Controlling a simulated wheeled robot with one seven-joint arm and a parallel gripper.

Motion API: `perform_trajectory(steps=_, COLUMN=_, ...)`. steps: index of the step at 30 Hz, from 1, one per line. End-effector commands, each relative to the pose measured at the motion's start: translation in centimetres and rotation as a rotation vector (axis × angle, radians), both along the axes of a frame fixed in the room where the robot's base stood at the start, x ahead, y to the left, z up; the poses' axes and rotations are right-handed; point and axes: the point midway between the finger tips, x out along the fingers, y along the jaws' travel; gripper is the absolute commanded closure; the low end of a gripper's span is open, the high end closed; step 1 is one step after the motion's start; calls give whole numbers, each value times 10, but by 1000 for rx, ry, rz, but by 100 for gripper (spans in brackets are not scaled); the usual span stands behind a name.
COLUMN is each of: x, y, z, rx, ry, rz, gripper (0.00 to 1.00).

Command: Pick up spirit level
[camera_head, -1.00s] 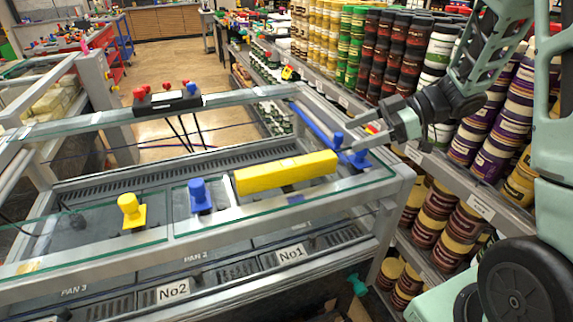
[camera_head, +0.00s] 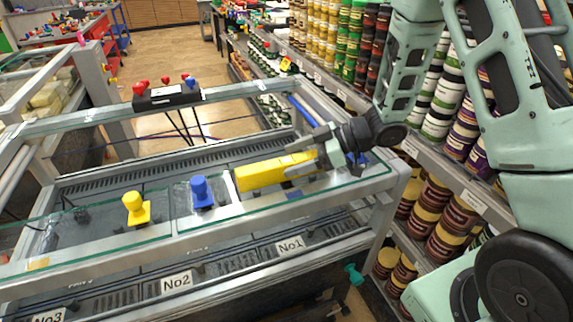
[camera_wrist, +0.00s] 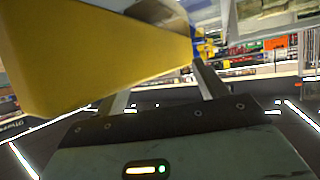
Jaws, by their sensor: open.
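The spirit level is a long yellow bar (camera_head: 262,174) lying on the glass top of the metal frame. In the wrist view the yellow bar (camera_wrist: 90,55) fills the upper left, large and close. My gripper (camera_head: 301,168) is at the bar's right end, with its fingers pointing left along the bar. It is open. In the wrist view the two fingers of my gripper (camera_wrist: 163,88) reach up toward the bar, and their tips are partly hidden by it. I cannot tell whether they touch it.
A blue knob (camera_head: 202,192) and a yellow knob (camera_head: 136,208) stand left of the bar. A black block with red and blue knobs (camera_head: 168,96) sits on the back rail. Shelves of cans (camera_head: 440,100) line the right.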

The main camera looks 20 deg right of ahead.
Motion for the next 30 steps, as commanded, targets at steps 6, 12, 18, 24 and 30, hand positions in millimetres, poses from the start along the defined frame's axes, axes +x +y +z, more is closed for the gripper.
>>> perform_trajectory(steps=6, x=4, y=9, z=-5, rx=1, ry=0, rz=0, gripper=29)
perform_trajectory(steps=12, x=4, y=9, z=-5, rx=1, ry=0, rz=0, gripper=45)
perform_trajectory(steps=18, x=3, y=9, z=-5, rx=0, ry=1, rz=0, gripper=96)
perform_trajectory(steps=24, x=3, y=8, z=-5, rx=-1, ry=1, rz=0, gripper=100)
perform_trajectory(steps=30, x=3, y=8, z=-3, rx=-1, ry=1, rz=-1, gripper=100)
